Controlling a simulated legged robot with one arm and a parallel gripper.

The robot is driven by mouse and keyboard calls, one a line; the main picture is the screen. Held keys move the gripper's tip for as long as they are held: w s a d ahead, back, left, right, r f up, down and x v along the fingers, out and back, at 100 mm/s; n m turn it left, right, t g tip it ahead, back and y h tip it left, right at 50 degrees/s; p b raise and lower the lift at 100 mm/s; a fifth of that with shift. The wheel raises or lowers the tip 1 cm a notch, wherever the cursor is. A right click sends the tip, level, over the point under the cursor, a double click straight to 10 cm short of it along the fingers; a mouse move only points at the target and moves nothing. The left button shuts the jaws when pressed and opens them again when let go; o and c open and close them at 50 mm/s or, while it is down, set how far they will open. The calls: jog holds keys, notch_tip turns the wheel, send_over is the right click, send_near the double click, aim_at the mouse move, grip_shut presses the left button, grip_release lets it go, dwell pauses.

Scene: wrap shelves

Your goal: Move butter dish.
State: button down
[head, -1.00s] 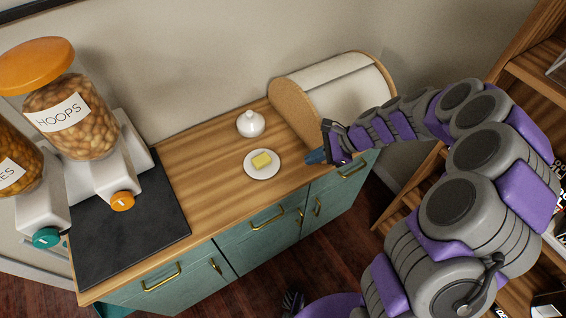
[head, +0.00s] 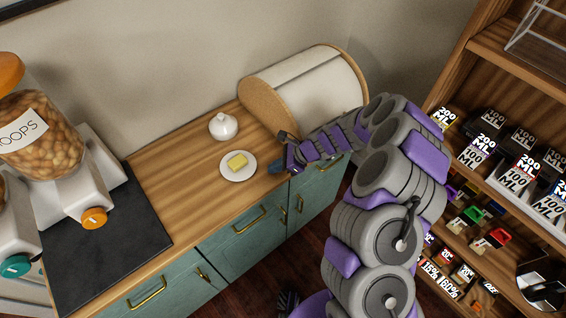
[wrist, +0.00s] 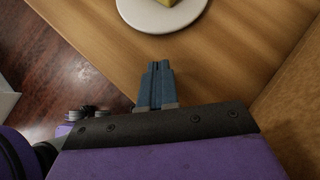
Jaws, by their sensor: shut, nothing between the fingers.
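The butter dish is a white round plate (head: 228,176) with a yellow block of butter (head: 237,162) on it, on the wooden counter. A white domed lid with a knob (head: 223,126) sits apart behind the plate. In the wrist view the plate (wrist: 160,22) is cut off by the top edge, with a sliver of butter (wrist: 168,2) showing. My gripper (head: 275,168) is just right of the plate. In the wrist view its blue fingers (wrist: 158,66) are together and empty, pointing at the plate with a small gap in the picture.
A bread box (head: 310,90) stands behind my gripper on the right. Cereal dispensers (head: 75,170) stand on a dark mat (head: 115,245) at left. The counter (head: 175,185) between mat and plate is clear. A stocked wooden shelf (head: 470,85) is on the right.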

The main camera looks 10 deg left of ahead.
aim_at(255, 170)
jog(key=shift+s+a, duration=0.1)
jog(key=shift+a, duration=0.3)
jog(key=shift+s+a+r+b, duration=0.15)
jog(key=shift+a+b, duration=0.2)
jog(key=shift+a, duration=0.35)
jog(key=shift+a+f, duration=0.2)
jog(key=shift+a, duration=1.1)
jog(key=shift+d+r, duration=0.1)
jog(key=shift+d, duration=0.25)
jog(key=s+a+p, duration=0.1)
jog(key=a, duration=0.6)
jog(key=s+a, duration=0.1)
jog(key=a, duration=0.7)
jog(key=s+a+p, duration=0.1)
jog(key=a, duration=0.7)
jog(key=shift+a+p, duration=0.15)
jog(key=shift+p, duration=0.15)
jog(key=shift+s+a, duration=0.1)
jog(key=shift+a, duration=0.3)
jog(key=shift+d, duration=0.1)
